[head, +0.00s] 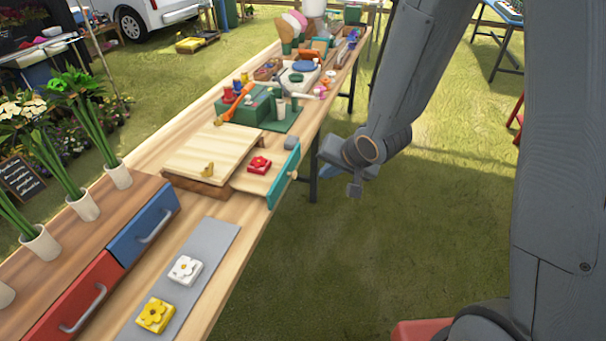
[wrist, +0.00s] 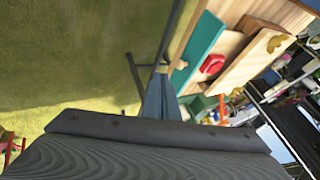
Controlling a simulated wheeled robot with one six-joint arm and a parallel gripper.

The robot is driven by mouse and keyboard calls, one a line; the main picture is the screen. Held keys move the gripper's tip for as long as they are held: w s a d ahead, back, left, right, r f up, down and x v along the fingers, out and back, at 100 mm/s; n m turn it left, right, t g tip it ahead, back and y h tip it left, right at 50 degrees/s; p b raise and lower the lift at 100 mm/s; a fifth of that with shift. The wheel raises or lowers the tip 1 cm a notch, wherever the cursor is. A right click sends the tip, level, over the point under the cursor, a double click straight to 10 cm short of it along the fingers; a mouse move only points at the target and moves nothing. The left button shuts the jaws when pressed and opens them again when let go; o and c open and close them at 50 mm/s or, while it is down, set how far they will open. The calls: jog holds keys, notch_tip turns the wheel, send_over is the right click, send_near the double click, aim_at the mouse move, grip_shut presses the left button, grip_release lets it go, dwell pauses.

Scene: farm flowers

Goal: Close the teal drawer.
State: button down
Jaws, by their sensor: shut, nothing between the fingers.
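The teal drawer (head: 284,177) is pulled out from under a light wooden box (head: 212,155) on the long table. Its teal front stands out at the table's right edge, with a small knob (head: 294,175). A red flower block (head: 259,165) lies in the drawer. In the wrist view the teal front (wrist: 205,42) and the red block (wrist: 212,64) show at the upper right. My gripper (head: 354,190) is shut and empty. It is beyond the table edge, right of the teal front and apart from it. Its narrow fingers also show in the wrist view (wrist: 160,75).
A blue drawer (head: 143,226) and a red drawer (head: 75,305) sit shut nearer on the table. A grey mat (head: 212,242) holds white and yellow flower blocks. A green box (head: 245,107) stands behind the wooden box. Open grass lies right of the table.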

jog(key=w+a+f+p, duration=0.2)
jog(key=w+a+f, duration=0.4)
jog(key=f, duration=0.1)
jog(key=shift+w+f+p, duration=0.15)
jog(key=shift+w+p, duration=0.1)
jog(key=shift+p, duration=0.1)
dwell(0.4)
